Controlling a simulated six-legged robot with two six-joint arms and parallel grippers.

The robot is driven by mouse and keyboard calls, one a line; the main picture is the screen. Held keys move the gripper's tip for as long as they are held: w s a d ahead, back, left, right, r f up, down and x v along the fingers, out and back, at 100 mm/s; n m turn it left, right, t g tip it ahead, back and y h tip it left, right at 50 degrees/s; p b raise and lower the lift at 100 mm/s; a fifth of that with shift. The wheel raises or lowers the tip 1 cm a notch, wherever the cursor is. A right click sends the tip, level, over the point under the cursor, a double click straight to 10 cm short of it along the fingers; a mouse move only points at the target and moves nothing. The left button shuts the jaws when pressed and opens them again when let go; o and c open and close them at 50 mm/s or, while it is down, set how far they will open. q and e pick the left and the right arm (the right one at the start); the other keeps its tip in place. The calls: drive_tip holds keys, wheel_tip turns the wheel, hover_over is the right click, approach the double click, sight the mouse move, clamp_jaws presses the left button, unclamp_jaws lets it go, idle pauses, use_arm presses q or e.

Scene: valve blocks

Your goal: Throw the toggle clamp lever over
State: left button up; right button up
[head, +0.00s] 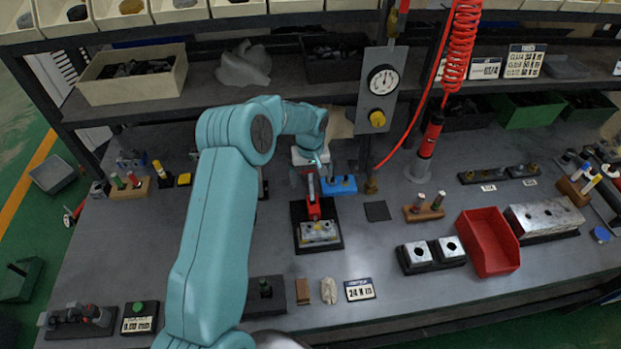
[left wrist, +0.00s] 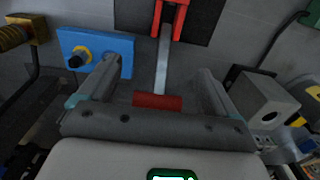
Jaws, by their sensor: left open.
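The toggle clamp (head: 314,210) is red and stands on a dark base plate with a silver block (head: 319,232) at its front, mid-bench. Its lever (head: 311,186) rises from the red body toward my left gripper (head: 309,170). In the left wrist view the grey lever (left wrist: 162,65) runs from the red clamp body (left wrist: 172,18) to a red grip (left wrist: 157,101). The grip lies between the two fingers of my open left gripper (left wrist: 160,70), with a gap on each side. My right gripper is not in view.
A grey block (left wrist: 264,102) is close by the other finger. A gauge panel (head: 381,88) and red coiled hose (head: 461,45) hang behind.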

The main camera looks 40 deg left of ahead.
use_arm(q)
drive_tip(key=shift+f, duration=0.65)
drive_tip(key=shift+s+f, duration=0.1)
drive_tip(key=shift+f, duration=0.35)
drive_tip(key=shift+f, duration=0.1)
